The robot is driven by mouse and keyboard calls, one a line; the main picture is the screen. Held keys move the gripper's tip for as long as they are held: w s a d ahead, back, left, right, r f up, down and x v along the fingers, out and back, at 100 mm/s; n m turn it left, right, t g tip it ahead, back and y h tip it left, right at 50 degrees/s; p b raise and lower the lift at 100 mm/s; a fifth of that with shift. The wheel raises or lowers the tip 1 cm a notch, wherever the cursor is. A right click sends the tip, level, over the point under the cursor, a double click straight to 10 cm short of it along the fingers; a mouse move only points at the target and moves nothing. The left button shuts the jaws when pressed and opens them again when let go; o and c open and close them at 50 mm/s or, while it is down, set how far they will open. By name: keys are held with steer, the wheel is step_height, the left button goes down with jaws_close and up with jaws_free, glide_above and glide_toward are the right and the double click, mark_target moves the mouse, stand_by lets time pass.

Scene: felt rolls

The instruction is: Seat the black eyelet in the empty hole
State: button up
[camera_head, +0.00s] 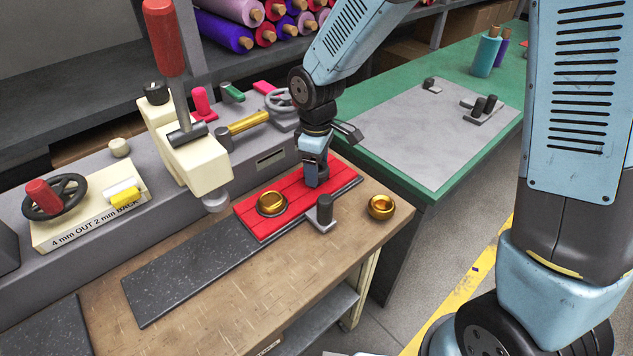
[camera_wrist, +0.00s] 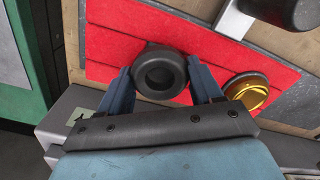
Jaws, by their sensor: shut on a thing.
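My gripper (camera_head: 315,180) is low over the far right part of the red felt strip (camera_head: 285,222). In the wrist view its blue fingers (camera_wrist: 160,80) are shut on the black eyelet (camera_wrist: 160,74), one on each side. The eyelet is a thick dark ring with its opening facing the camera, and red felt (camera_wrist: 115,40) lies behind it. I cannot tell whether it touches the felt. The empty hole does not show in either view. A brass eyelet (camera_head: 272,203) sits in the strip to the left; it also shows in the wrist view (camera_wrist: 245,92).
A black clamp (camera_head: 324,212) stands at the strip's front edge, close to my gripper. A loose brass ring (camera_head: 380,207) lies on the wooden bench (camera_head: 352,238) to the right. A cream press (camera_head: 195,160) with a red-handled lever stands to the left.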

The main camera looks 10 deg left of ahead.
steer(key=shift+f, duration=0.4)
stand_by(0.5)
steer(key=o, duration=1.3)
step_height(320, 180, up, 14)
steer(key=shift+f, duration=0.15)
